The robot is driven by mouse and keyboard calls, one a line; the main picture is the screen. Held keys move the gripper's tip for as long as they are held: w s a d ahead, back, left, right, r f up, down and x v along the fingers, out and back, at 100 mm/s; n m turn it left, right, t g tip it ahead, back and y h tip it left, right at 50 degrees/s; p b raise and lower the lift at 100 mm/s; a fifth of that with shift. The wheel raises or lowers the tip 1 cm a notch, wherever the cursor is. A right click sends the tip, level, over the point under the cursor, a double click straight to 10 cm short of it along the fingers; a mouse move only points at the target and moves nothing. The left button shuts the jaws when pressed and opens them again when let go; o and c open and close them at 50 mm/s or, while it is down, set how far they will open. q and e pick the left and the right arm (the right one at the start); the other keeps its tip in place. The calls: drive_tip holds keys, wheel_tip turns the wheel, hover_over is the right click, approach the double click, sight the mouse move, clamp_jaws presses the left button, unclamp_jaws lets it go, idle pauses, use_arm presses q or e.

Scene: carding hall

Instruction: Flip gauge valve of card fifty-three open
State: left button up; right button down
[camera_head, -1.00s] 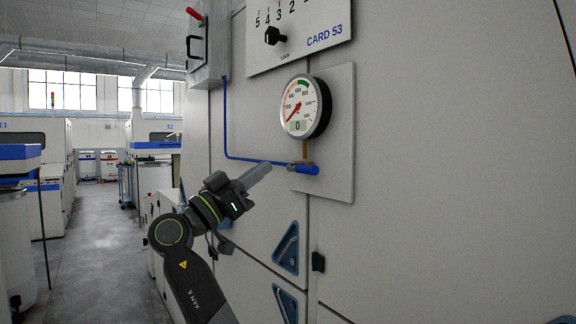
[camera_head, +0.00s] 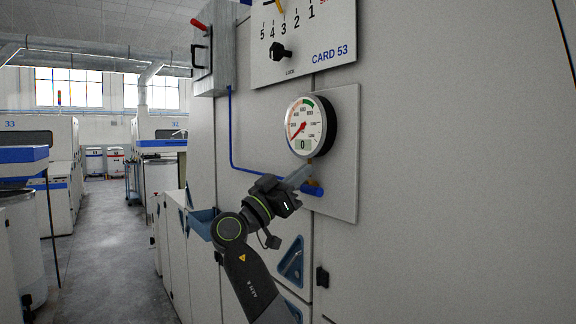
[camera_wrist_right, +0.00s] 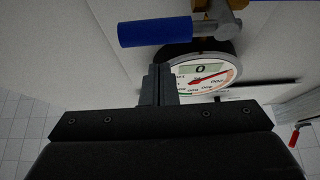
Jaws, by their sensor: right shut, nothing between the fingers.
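The pressure gauge (camera_head: 306,127) is mounted on a plate on the machine wall below the CARD 53 panel, its red needle low and its display showing 0. Under it, the blue valve handle (camera_head: 314,190) lies roughly horizontal, pointing right, partly hidden by my right gripper. My right gripper (camera_head: 303,172) is shut and empty, its fingers in front of the valve just below the gauge. In the right wrist view, the blue handle (camera_wrist_right: 155,31) is beyond the shut fingers (camera_wrist_right: 157,85), apart in the picture; contact cannot be told. The gauge (camera_wrist_right: 203,72) appears upside down there. My left gripper is not visible.
A selector panel (camera_head: 300,45) with a black knob is above the gauge. A grey box (camera_head: 213,50) with a red lever is at upper left. A blue pipe (camera_head: 231,130) runs down to the valve. The aisle floor (camera_head: 105,240) at left is clear.

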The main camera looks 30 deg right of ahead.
sight(307, 189)
drive_tip(key=shift+d+f+g+p, duration=0.15)
drive_tip(key=shift+f+p, duration=0.1)
drive_tip(key=shift+f, duration=0.4)
drive_tip(key=shift+d+f+g+p, duration=0.1)
drive_tip(key=shift+f+g+p, duration=0.1)
drive_tip(key=shift+f, duration=0.4)
drive_tip(key=shift+a, duration=0.1)
